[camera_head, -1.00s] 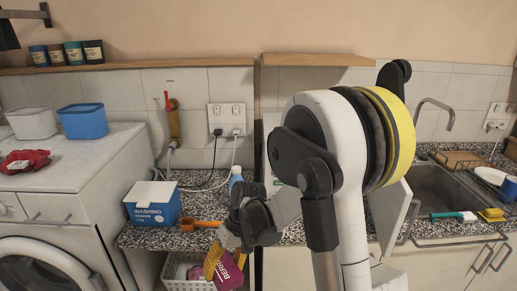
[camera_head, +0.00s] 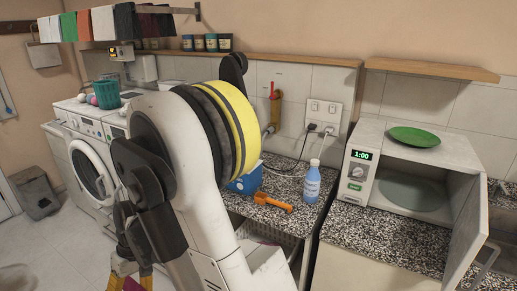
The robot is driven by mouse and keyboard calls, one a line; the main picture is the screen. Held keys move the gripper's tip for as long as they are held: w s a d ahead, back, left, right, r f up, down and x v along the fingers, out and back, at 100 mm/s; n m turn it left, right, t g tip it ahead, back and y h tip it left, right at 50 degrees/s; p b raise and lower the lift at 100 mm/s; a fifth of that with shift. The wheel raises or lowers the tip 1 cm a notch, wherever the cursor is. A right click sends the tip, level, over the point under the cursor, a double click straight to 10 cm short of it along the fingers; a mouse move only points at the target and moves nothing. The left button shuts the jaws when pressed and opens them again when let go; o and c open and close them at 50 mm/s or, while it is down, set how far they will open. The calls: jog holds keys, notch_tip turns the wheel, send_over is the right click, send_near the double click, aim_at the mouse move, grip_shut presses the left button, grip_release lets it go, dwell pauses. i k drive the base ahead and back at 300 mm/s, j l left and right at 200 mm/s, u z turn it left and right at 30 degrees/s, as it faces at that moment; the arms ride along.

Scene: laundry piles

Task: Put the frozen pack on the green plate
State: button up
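The green plate (camera_head: 414,137) lies flat and empty on top of the white microwave (camera_head: 367,150) at the right. My gripper (camera_head: 131,272) is low at the left, in front of the washing machines, far from the plate. Its yellow fingers are around a dark red pack (camera_head: 133,285), which I take as the frozen pack. Only a small part of the pack shows; the picture's bottom edge cuts off the rest.
The microwave door (camera_head: 470,232) stands open toward me. A blue bottle (camera_head: 312,182) and an orange scoop (camera_head: 272,203) are on the speckled counter. A wooden shelf (camera_head: 432,70) hangs above the microwave. Open floor (camera_head: 60,245) lies at the left.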

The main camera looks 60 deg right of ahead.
aim_at(415, 141)
jog(key=l+u, duration=0.2)
jog(key=u, duration=1.25)
jog(key=z, duration=0.4)
jog(key=k+l+z, duration=0.1)
jog(key=z, duration=0.3)
jog(key=k+z, duration=0.1)
jog(key=z, duration=0.3)
jog(key=l+z, duration=0.15)
jog(key=z, duration=0.3)
jog(key=l+z, duration=0.1)
jog(key=z, duration=0.3)
jog(key=k, duration=0.05)
